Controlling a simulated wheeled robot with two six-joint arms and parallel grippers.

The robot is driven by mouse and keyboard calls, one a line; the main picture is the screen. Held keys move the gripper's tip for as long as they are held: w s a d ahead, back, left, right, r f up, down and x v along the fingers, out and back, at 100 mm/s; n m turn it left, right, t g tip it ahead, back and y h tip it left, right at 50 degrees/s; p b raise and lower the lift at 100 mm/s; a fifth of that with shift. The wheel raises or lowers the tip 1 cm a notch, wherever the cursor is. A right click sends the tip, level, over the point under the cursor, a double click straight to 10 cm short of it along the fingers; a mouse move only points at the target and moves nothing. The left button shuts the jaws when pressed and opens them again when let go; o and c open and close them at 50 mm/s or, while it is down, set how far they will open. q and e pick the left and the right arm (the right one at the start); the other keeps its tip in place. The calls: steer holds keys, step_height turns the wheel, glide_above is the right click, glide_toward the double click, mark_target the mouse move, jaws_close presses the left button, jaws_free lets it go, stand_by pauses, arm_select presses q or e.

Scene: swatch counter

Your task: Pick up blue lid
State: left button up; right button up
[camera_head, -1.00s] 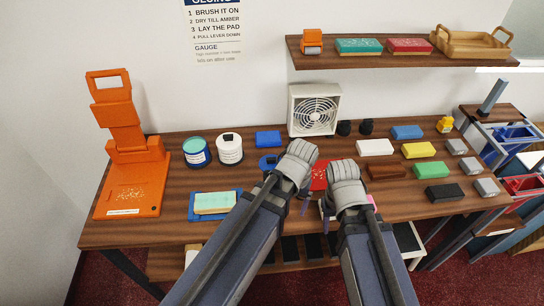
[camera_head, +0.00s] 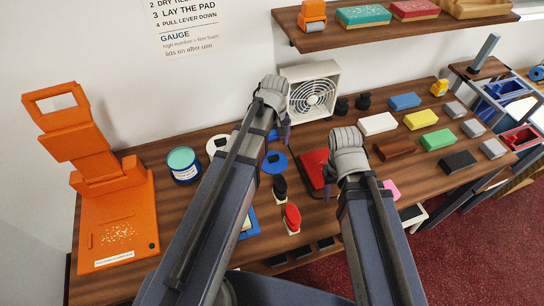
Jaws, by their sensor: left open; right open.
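The blue lid (camera_head: 269,168) lies flat on the wooden counter, a round blue disc with a small dark grip on top. It is right of my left arm and nearer to me than the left gripper. My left gripper (camera_head: 284,132) is open and empty, raised in front of the fan, apart from the lid. My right gripper (camera_head: 331,178) is open beside a red pad, right of the lid; its fingers are mostly hidden by its own wrist.
A blue-labelled tin (camera_head: 184,166) and a partly hidden white tin (camera_head: 216,144) stand left of my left arm. An orange press (camera_head: 115,205) fills the left end. A fan (camera_head: 312,92) stands behind. A red stamp-like tool (camera_head: 292,217) is near the front. Coloured blocks cover the right side.

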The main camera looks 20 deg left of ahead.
mark_target(273, 157)
arm_select(q)
steer(key=shift+d+f, duration=0.15)
steer(key=shift+f, duration=0.05)
steer(key=shift+f+b, duration=0.4)
steer(key=shift+b, duration=0.25)
steer(key=shift+f+b, duration=0.7)
arm_select(e)
step_height(273, 157, down, 3)
steer(key=shift+d+r, duration=0.1)
steer(key=shift+r, duration=0.1)
arm_select(q)
steer(key=shift+f, duration=0.1)
arm_select(e)
steer(key=shift+f, duration=0.15)
arm_select(q)
steer(key=f+b, duration=0.5)
steer(key=shift+w+a, duration=0.15)
steer(key=shift+a, duration=0.15)
arm_select(e)
step_height(273, 157, down, 5)
